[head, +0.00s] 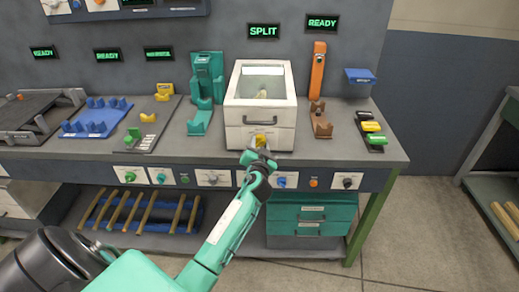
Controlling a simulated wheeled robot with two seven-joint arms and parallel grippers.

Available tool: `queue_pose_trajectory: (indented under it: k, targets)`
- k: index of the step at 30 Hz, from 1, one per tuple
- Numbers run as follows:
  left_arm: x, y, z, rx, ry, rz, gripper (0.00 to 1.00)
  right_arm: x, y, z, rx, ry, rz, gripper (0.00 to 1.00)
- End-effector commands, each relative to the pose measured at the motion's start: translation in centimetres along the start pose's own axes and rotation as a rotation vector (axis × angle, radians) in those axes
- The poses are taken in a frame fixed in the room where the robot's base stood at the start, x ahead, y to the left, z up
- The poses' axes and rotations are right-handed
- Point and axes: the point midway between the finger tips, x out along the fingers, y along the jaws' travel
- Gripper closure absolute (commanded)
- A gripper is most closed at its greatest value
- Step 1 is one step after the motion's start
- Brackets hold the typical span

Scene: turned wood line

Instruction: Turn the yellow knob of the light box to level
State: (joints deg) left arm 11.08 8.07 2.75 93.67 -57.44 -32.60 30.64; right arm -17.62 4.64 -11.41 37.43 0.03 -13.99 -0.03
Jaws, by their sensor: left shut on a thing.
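The light box (236,112) is a white box with a window in its sloped top and a dark handle on its front. It stands on the bench under a green "SPLIT" sign. Its yellow knob (260,139) shows low on the front, partly hidden by my gripper. My left gripper (259,149) reaches up from below and is shut on the yellow knob. The knob's exact angle is hard to tell behind the fingers. A small pale piece (262,95) shows through the window. My right gripper is not in view.
A teal stand (204,85) is left of the box; an orange upright (318,72) with a brown base is right. Several knobs line the bench's front panel (330,181) below, partly behind my arm.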

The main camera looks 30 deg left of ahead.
Motion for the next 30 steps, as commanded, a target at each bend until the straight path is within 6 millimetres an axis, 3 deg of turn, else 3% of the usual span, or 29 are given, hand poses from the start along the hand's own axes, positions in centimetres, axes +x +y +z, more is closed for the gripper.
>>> queue_pose_trajectory:
  k: [1,12,30]
  targets:
    - [0.0,0.3,0.3,-0.025,0.0,0.0,0.86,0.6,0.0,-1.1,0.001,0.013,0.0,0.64]
    - [0.0,0.3,0.3,-0.211,-0.001,0.0,0.86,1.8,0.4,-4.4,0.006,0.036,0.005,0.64]
    - [0.0,0.2,0.2,-0.509,-0.001,0.001,0.86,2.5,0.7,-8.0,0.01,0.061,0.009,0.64]
